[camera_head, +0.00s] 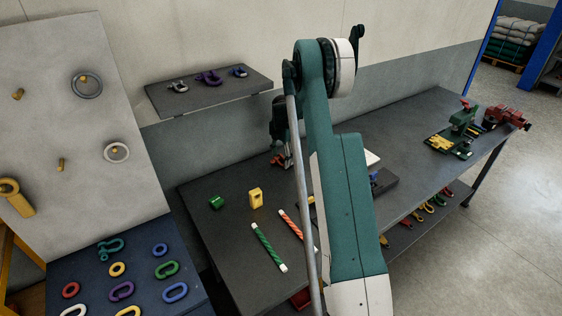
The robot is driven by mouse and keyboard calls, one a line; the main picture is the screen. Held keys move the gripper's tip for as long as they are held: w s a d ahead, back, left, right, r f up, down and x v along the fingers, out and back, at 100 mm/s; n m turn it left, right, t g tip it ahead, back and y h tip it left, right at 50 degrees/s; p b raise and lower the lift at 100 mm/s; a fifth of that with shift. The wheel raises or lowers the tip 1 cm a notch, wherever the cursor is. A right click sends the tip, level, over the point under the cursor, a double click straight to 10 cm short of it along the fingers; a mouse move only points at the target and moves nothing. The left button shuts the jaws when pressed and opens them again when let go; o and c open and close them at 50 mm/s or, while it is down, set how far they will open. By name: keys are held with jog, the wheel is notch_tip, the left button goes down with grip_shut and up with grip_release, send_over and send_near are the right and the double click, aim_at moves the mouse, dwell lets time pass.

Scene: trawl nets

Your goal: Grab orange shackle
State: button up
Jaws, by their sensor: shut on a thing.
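My gripper (282,158) is at the far end of my arm, above the back of the dark workbench (215,268), in front of the wall and partly behind the arm. It points down and is shut on a small orange-red thing (276,159), which looks like the orange shackle. The fingers hide most of it, and its shape is too small to make out. I cannot tell whether it touches the bench top.
A green piece (216,202), a yellow block (256,198), a green striped rod (268,247) and an orange striped rod (291,230) lie on the bench. A wall shelf (210,97) holds shackles. A blue board (205,300) with several rings stands left. A vise (506,116) stands far right.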

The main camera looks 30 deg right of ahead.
aim_at(282, 160)
jog(key=shift+r, duration=0.1)
jog(key=shift+s+r, duration=0.2)
jog(key=shift+r, duration=0.1)
notch_tip(282, 160, up, 6)
jog(key=shift+r, duration=0.1)
jog(key=s+b, duration=0.1)
jog(key=s, duration=1.8)
jog(key=shift+s, duration=0.3)
